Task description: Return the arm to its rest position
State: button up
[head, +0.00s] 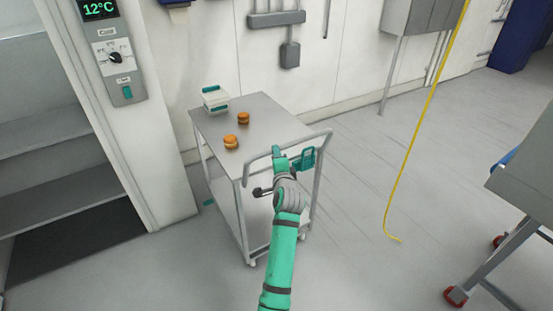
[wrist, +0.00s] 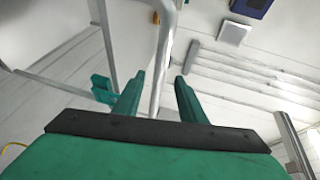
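My arm, green with grey joints, reaches up from the bottom of the head view. My gripper (head: 281,163) is at the handle end of a grey cart (head: 262,112). In the wrist view its two green fingers (wrist: 158,76) stand apart with nothing held. The cart's pale handle rail (wrist: 166,40) shows in the gap between them; I cannot tell whether it lies between the fingers or beyond them. Two orange-brown filled rounds (head: 243,118) (head: 230,142) sit on the cart top, apart from my gripper.
A white and green box (head: 214,98) stands at the cart's far left corner. A teal part (head: 305,160) is at the handle. A yellow hose (head: 412,135) hangs at right. A grey table (head: 525,180) stands far right. Open floor lies between.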

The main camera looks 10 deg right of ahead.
jog(key=shift+s, duration=0.3)
jog(key=s+a+f+n, duration=0.2)
jog(key=s+f+n, duration=0.1)
jog(key=s+f, duration=0.55)
jog(key=s+a+f+n+h, duration=0.1)
jog(key=s+a+f+n, duration=0.15)
jog(key=s+f, duration=0.65)
jog(key=s+a+f+n, duration=0.1)
jog(key=s+f+n, duration=0.25)
jog(key=s, duration=0.95)
jog(key=s+a+n, duration=0.2)
jog(key=s, duration=0.7)
jog(key=s+a+n, duration=0.2)
jog(key=s+a, duration=0.1)
jog(key=s, duration=0.6)
jog(key=s+a+r+n+y, duration=0.1)
jog(key=s+a+r+n, duration=0.1)
jog(key=s+r, duration=0.2)
jog(key=s+a+r+n, duration=0.2)
jog(key=s+r, duration=0.2)
jog(key=s, duration=0.7)
jog(key=shift+s+a+r+n+g+y, duration=0.15)
jog(key=shift+a+r+n+g+y, duration=0.15)
jog(key=shift+a+r+n+y, duration=0.1)
